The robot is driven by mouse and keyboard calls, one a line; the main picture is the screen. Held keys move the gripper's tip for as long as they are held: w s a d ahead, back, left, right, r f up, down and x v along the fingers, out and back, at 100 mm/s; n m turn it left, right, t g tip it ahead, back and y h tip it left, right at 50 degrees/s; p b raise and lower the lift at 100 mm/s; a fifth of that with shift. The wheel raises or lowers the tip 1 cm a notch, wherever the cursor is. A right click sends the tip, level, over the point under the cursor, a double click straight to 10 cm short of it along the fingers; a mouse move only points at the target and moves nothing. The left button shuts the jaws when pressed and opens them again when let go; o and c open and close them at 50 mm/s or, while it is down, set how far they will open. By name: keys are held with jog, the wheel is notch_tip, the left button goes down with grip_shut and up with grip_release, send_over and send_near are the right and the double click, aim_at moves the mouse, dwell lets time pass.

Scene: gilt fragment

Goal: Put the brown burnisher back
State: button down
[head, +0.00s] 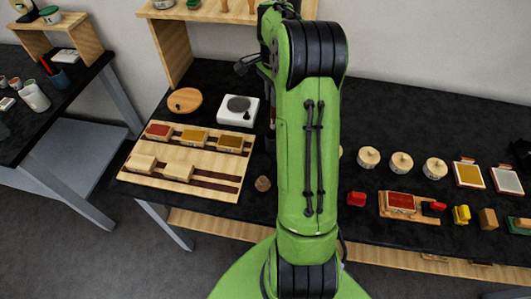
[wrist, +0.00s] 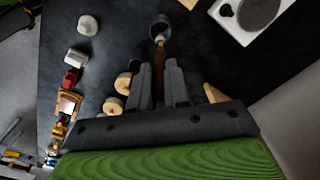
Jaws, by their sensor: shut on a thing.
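In the wrist view my gripper (wrist: 160,84) is shut on the brown burnisher (wrist: 159,62), whose brown shaft runs out between the two dark fingers. Its pale tip points at a small round dark cup (wrist: 153,24) just beyond. The tip overlaps the cup's near rim in the picture; I cannot tell whether it is inside or above. In the head view my green arm hides most of the gripper and the burnisher. Part of a dark cup (head: 270,145) shows at the arm's left edge.
A white device with a grey disc (head: 238,109) and a round wooden board (head: 185,100) stand left of my arm. A wooden rack (head: 200,181) holds several blocks. Lidded round pots (head: 401,162) and small coloured blocks stand to the right. Bare black tabletop lies behind the pots.

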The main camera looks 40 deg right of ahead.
aim_at(272, 122)
jog(key=shift+w+f, duration=0.1)
jog(key=shift+f, duration=0.5)
notch_tip(272, 122, down, 9)
jog(key=shift+f+b, duration=0.1)
jog(key=shift+b, duration=0.4)
jog(key=shift+f, duration=0.1)
jog(key=c, duration=1.1)
grip_release()
